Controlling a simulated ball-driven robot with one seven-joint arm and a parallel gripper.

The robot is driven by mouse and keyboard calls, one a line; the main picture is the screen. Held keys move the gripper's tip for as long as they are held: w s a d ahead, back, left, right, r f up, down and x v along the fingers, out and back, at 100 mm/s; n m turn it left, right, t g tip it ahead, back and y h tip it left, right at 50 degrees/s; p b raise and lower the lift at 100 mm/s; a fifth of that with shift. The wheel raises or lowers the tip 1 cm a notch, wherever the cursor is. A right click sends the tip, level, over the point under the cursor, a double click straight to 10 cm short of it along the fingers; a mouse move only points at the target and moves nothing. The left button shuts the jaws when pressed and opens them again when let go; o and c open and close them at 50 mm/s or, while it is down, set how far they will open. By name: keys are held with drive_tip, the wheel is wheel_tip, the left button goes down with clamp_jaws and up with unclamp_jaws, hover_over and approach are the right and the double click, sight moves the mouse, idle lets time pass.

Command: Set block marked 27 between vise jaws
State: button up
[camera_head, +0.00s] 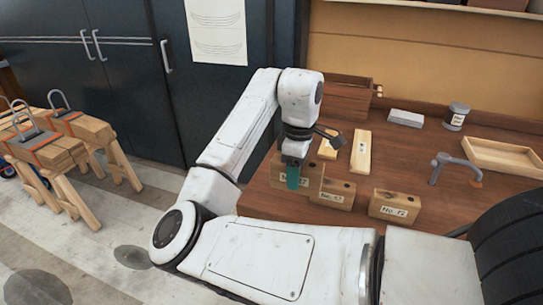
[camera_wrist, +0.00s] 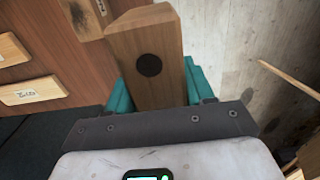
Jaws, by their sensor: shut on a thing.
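My gripper (camera_head: 293,180), with teal fingers, is shut on a brown wooden block (camera_head: 312,172) at the near left edge of the bench. A finger covers part of its label, so I cannot read its number. In the wrist view the held block (camera_wrist: 150,72) stands between the teal fingers (camera_wrist: 158,92), with a round dark hole in the face toward me. A similar block (camera_head: 333,196) beside it has a label that may read 37 or 27. A third block (camera_head: 394,207) has a label like 12 or 72. I cannot make out vise jaws in either view.
The bench (camera_head: 385,165) also carries a grey bent metal tool (camera_head: 452,163), pale wooden bars (camera_head: 361,152), a grey slab (camera_head: 405,118), a can (camera_head: 455,116), and a shallow tray (camera_head: 505,157). Sawhorses (camera_head: 75,135) with clamps stand at left. Floor (camera_head: 140,215) left of the bench is open.

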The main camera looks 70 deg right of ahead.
drive_tip(key=shift+s+a+r, duration=0.1)
drive_tip(key=shift+s+a, duration=0.05)
drive_tip(key=shift+a, duration=0.05)
drive_tip(key=w+a+f, duration=0.7)
drive_tip(key=a+f, duration=0.3)
drive_tip(key=a, duration=0.1)
drive_tip(key=w+a+f, duration=0.7)
drive_tip(key=a+f, duration=0.3)
drive_tip(key=a, duration=0.2)
drive_tip(key=a+f+m, duration=0.1)
drive_tip(key=a+f, duration=0.6)
drive_tip(key=a, duration=0.2)
drive_tip(key=shift+a+f, duration=0.25)
drive_tip(key=shift+a, duration=0.1)
drive_tip(key=shift+s, duration=0.1)
drive_tip(key=shift+a, duration=0.2)
